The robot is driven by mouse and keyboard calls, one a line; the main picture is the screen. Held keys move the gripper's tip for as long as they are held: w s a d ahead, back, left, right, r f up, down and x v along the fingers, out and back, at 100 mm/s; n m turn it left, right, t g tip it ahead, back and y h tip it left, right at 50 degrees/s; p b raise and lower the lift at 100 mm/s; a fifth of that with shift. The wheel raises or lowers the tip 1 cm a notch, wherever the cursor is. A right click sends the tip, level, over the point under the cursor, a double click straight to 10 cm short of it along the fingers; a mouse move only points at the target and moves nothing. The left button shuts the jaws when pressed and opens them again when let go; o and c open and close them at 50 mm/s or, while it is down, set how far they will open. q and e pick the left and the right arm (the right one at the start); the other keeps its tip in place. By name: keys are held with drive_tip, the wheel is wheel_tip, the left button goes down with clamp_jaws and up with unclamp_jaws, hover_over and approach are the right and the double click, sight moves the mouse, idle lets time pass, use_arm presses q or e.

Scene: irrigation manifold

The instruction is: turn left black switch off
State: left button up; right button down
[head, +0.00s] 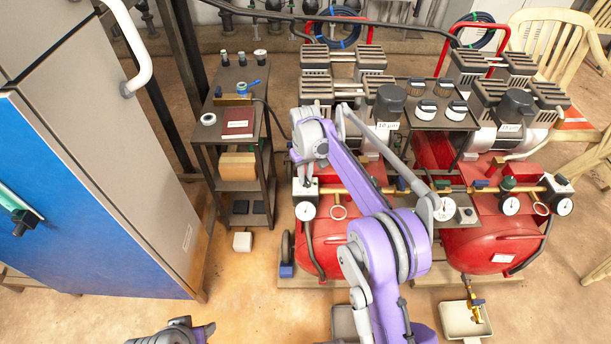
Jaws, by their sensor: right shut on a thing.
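The left compressor has a white switch box (299,190) at the left end of its brass pipe, above a round gauge (305,211). The black switch on top of this box is mostly hidden by my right gripper (308,180). My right gripper points down onto the box top from above and is shut on the switch. The switch's exact angle cannot be made out. A similar box with a black switch (560,180) sits at the right end of the right compressor's pipe. My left gripper (207,331) is low at the bottom edge, partly cut off, away from the switches.
Red tanks (492,246) stand under the pipes. A dark shelf cart (204,136) holds a maroon book and small items. A blue and grey cabinet (95,220) fills the left. Beige trays (456,320) lie in front, and pale chairs (550,45) stand at right.

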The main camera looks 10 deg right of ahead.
drive_tip(key=m+p, duration=0.1)
drive_tip(key=m, duration=0.4)
drive_tip(key=shift+p, duration=0.35)
drive_tip(key=m, duration=0.3)
drive_tip(key=shift+m+p, duration=0.3)
drive_tip(key=shift+p, duration=0.05)
drive_tip(key=shift+m, duration=1.5)
drive_tip(key=c, duration=0.8)
unclamp_jaws()
wheel_tip(320, 180, up, 11)
drive_tip(key=p, duration=0.2)
drive_tip(key=shift+p, duration=0.4)
